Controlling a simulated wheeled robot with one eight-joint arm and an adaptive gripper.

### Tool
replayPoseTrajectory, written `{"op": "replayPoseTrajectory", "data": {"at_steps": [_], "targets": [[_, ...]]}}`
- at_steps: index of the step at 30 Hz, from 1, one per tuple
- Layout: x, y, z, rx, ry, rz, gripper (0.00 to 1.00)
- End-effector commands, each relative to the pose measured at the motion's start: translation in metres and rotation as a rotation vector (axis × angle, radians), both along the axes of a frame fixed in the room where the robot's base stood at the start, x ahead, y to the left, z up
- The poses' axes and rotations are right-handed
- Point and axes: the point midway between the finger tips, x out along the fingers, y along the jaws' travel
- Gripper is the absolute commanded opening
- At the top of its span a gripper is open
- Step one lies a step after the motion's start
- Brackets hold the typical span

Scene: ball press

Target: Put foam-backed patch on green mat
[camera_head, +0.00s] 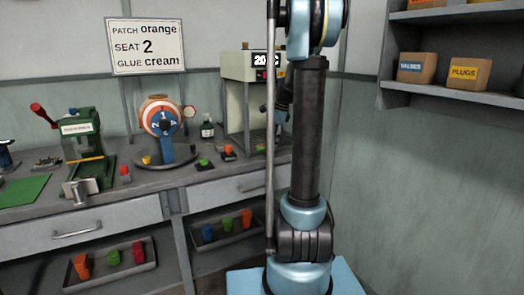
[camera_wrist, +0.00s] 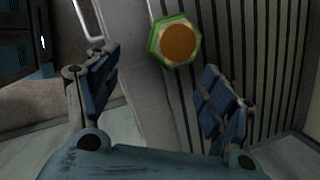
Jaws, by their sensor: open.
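The green mat (camera_head: 22,190) lies flat on the bench at the far left in the head view, with nothing seen on it. In the wrist view, a hexagonal piece (camera_wrist: 178,42) with a green rim and an orange round centre is ahead of my gripper (camera_wrist: 160,88). I cannot tell for sure whether it is the foam-backed patch. My gripper is open, its two fingers wide apart with nothing between them. The piece is beyond the fingertips, not touching them. My gripper is not clearly seen in the head view.
A sign (camera_head: 147,46) reads patch orange, seat 2, glue cream. A green press (camera_head: 82,145), a numbered dial (camera_head: 162,120) and a cream machine (camera_head: 240,68) stand on the bench. Trays below hold coloured pieces, one at left (camera_head: 148,266). Boxes (camera_head: 417,67) sit on a right shelf.

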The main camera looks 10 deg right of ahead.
Motion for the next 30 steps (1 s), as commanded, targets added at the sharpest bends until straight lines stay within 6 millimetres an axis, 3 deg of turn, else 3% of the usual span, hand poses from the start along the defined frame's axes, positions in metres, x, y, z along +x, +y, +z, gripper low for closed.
{"op": "replayPoseTrajectory", "data": {"at_steps": [7, 12, 20, 21, 26, 30], "targets": [[0.02, 0.026, 0.0, 0.0, 0.001, 0.002, 0.74], [0.023, 0.031, -0.024, 0.0, 0.0, 0.001, 0.74], [0.024, 0.032, -0.029, 0.0, 0.0, 0.0, 0.74], [0.024, 0.032, -0.029, 0.0, 0.0, 0.0, 0.72], [0.024, 0.032, -0.029, 0.0, 0.0, 0.0, 0.36], [0.024, 0.031, -0.029, 0.0, 0.0, 0.0, 0.34]]}}
